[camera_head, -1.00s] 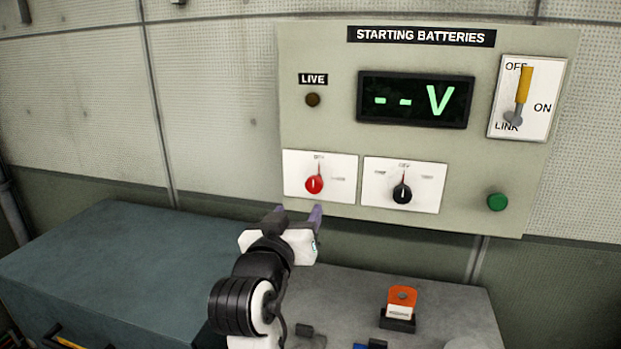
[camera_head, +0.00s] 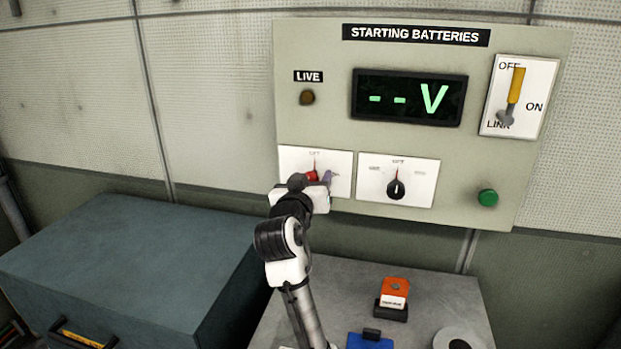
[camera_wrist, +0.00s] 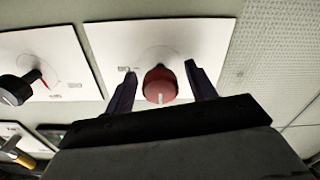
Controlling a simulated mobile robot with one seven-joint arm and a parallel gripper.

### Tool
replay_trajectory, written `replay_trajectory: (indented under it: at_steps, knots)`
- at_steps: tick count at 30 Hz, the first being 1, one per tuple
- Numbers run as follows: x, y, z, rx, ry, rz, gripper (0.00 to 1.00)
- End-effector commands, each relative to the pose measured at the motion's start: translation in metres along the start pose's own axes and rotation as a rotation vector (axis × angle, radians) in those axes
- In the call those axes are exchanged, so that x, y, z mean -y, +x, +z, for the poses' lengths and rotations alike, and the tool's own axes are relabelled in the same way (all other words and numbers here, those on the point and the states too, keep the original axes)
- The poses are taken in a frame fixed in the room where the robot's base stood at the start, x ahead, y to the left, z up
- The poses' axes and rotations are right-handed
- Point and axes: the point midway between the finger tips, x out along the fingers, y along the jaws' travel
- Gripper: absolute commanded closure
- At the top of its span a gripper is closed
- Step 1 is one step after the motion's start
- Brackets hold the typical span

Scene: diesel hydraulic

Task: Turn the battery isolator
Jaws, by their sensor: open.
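The red rotary knob (camera_head: 311,176) sits on a white plate at the lower left of the starting batteries panel (camera_head: 300,125). In the head view it is partly hidden by my gripper (camera_head: 312,182). In the wrist view the red knob (camera_wrist: 160,84) lies between the two dark fingers of my gripper (camera_wrist: 160,80), with a visible gap on each side. My gripper is open around the knob and holds nothing. The knob's white mark points towards the bottom of the wrist picture. The labels on its plate are too small to read.
A black knob (camera_head: 396,189) is on the plate to the right. A yellow-handled lever (camera_head: 515,86), a green button (camera_head: 487,198) and a dash-reading display (camera_head: 409,98) are also on the panel. Below stand an orange-topped item (camera_head: 394,289) and a teal cabinet (camera_head: 120,250).

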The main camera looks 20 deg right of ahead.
Motion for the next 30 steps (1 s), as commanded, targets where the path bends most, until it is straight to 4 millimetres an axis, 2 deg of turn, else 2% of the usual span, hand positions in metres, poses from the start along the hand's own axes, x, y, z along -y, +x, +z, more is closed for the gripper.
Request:
replay_trajectory:
  at_steps: [5,15,23,30]
  knots:
    - [0.0001,-0.0001,0.0001,0.000,0.000,0.000,0.44]
    - [0.0001,-0.0004,0.0001,0.000,0.000,0.000,0.89]
    - [0.0005,-0.0005,0.0006,0.001,0.025,-0.001,0.89]
    - [0.0020,-0.0004,0.0020,0.003,0.140,-0.003,0.89]
